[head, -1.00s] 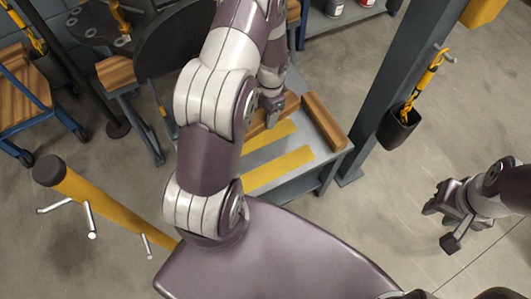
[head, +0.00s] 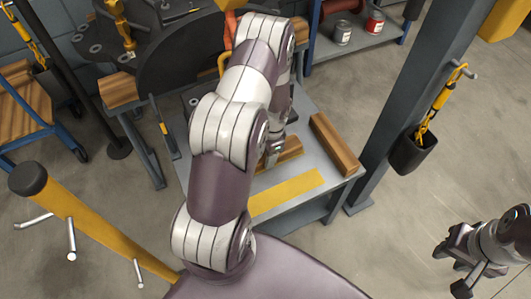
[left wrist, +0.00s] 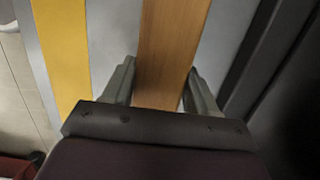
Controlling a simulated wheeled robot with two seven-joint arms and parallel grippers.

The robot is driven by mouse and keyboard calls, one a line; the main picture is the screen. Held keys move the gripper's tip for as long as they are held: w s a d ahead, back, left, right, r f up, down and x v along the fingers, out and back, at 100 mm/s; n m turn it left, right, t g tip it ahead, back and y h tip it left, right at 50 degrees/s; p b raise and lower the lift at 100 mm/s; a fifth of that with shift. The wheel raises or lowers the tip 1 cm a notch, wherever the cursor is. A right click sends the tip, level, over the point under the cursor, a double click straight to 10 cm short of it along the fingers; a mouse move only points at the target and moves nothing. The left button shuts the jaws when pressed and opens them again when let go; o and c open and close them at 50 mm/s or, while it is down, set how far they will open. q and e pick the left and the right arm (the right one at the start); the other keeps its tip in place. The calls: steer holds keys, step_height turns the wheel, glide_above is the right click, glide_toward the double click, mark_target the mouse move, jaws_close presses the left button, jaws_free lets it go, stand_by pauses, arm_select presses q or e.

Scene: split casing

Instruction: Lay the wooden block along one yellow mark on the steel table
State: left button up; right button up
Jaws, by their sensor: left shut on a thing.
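My left gripper (head: 274,150) is shut on a wooden block (head: 289,151) over the steel table (head: 300,220). In the left wrist view the block (left wrist: 172,45) runs lengthwise between the two fingers (left wrist: 160,85). One yellow mark (head: 287,192) lies bare on the near side, roughly parallel to the block; it also shows left of the block in the left wrist view (left wrist: 63,50). The other mark is not visible now; the block covers about where it was. I cannot tell whether the block touches the table. My right gripper (head: 452,264) is open and empty, off the table.
A second wooden block (head: 335,143) lies along the table's right edge. A yellow post (head: 90,225) with pegs stands at the left. Dark machinery (head: 180,50) is behind the table.

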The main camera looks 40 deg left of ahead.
arm_select(q)
steer(key=o, duration=1.3)
steer(key=shift+f, duration=0.1)
step_height(320, 180, up, 11)
steer(key=w+p, duration=0.2)
steer(key=p, duration=0.2)
steer(key=s+d+r+n+t, duration=0.3)
steer(key=s+d+r+n, duration=0.2)
steer(key=s+d+r, duration=0.5)
steer(key=d+r, duration=0.3)
steer(key=d, duration=0.1)
steer(key=shift+s+r+h, duration=0.3)
steer(key=shift+r+h, duration=0.05)
steer(key=shift+h, duration=0.05)
